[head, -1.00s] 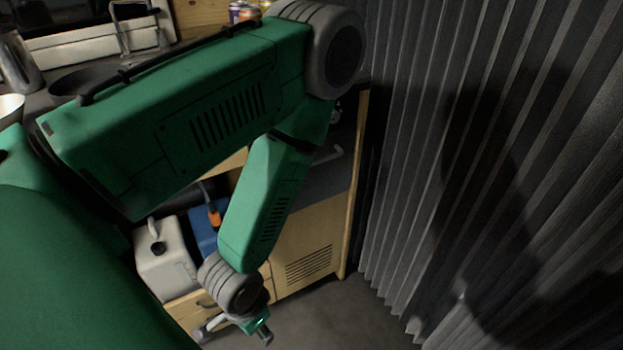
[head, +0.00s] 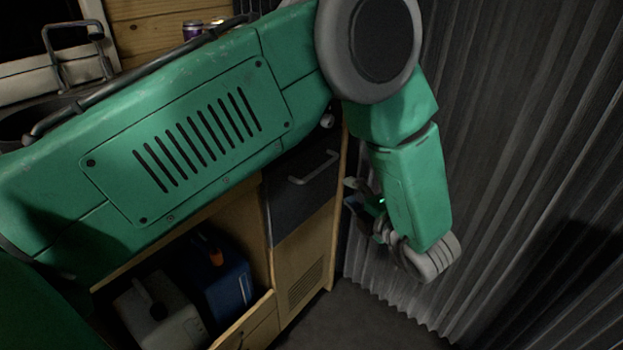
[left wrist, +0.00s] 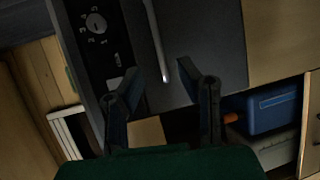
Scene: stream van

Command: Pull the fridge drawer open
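The fridge drawer (head: 292,208) has a dark front under the counter, beside the curtain, and looks shut. Its grey bar handle (head: 316,168) is on the front; in the left wrist view the handle (left wrist: 155,40) runs down between the fingertips. The dark front also fills the upper middle of that view (left wrist: 205,45). My left gripper (head: 350,194) is just right of and below the handle in the head view. It is open with nothing held, its fingers (left wrist: 158,70) spread either side of the handle's line; I cannot tell whether they touch it. My right gripper is not in view.
A pleated grey curtain (head: 520,160) hangs close on the right of my arm. A vented wooden panel (head: 305,280) is below the drawer. A blue container (head: 222,285) and a pale jerrycan (head: 160,318) stand in the cabinet at left. A control dial (left wrist: 96,23) shows beside the drawer.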

